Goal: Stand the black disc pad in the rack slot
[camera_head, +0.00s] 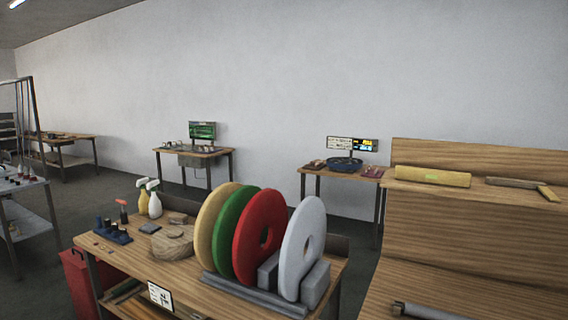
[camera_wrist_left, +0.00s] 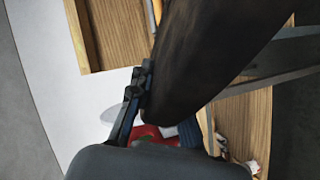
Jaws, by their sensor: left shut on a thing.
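The black disc pad (camera_wrist_left: 205,60) fills the middle of the left wrist view as a large dark slab, seen close and nearly edge-on. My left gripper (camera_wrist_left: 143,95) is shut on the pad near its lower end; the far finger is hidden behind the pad. Neither gripper nor the black pad shows in the head view. The grey rack (camera_head: 250,293) stands on a wooden cart and holds a beige disc (camera_head: 215,215), a green disc (camera_head: 232,230), a red disc (camera_head: 262,235) and a pale grey disc (camera_head: 303,240), all upright.
A wooden shelf unit (camera_head: 470,230) with a yellow roll (camera_head: 433,177) stands right of the cart. Two small tables stand against the wall.

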